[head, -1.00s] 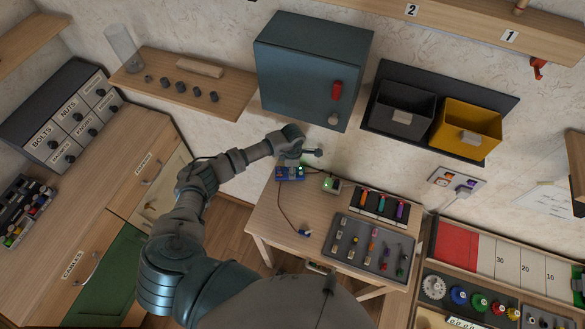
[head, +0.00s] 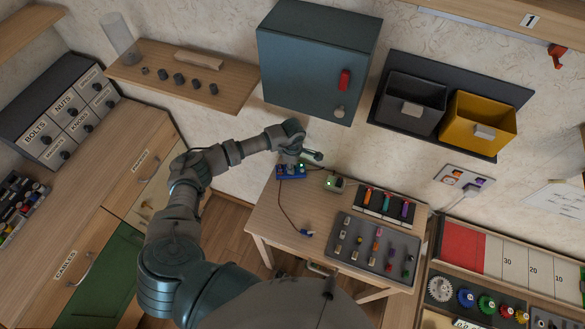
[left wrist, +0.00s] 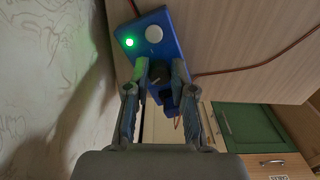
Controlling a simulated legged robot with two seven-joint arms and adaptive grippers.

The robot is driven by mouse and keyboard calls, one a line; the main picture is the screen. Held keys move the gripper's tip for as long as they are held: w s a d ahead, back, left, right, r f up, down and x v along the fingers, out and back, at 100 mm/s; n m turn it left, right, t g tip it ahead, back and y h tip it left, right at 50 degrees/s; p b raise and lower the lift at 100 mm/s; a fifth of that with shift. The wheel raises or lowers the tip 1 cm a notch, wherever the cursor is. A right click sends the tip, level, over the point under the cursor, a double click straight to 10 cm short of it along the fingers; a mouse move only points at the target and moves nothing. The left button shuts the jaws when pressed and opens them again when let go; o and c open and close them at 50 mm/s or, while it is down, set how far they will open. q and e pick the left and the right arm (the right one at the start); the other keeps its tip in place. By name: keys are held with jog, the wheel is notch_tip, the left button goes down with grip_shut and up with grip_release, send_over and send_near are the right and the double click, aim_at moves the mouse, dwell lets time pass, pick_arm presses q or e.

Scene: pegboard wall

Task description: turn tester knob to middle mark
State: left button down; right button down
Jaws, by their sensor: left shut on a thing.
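The tester is a blue box (head: 290,172) on the small wooden table near the wall. In the left wrist view the blue tester (left wrist: 150,22) shows a lit green lamp (left wrist: 129,42), a pale round button and a dark knob (left wrist: 156,77). My left gripper (left wrist: 158,72) is shut on the knob, a finger on each side of it. In the head view my left gripper (head: 291,160) is over the tester and hides part of it. The knob's marks and pointer cannot be made out. My right gripper is not in view.
A small box with a green light (head: 334,183) stands right of the tester. A dark tray (head: 345,252) of small parts lies farther right on the table. A teal wall cabinet (head: 318,60) hangs above. A thin red cable runs from the tester.

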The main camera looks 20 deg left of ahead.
pick_arm(q)
jog(key=m+b, duration=0.3)
jog(key=shift+f, duration=0.2)
jog(key=shift+r+m+b, duration=0.1)
jog(key=shift+m+b, duration=0.35)
jog(key=shift+m, duration=0.45)
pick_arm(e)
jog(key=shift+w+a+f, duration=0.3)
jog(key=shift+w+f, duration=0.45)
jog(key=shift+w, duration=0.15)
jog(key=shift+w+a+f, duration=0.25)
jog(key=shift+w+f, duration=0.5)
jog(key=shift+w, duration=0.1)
pick_arm(q)
jog(key=c, duration=1)
grip_release()
jog(key=shift+w+a, duration=0.1)
jog(key=shift+o, duration=0.2)
notch_tip(320, 180, up, 12)
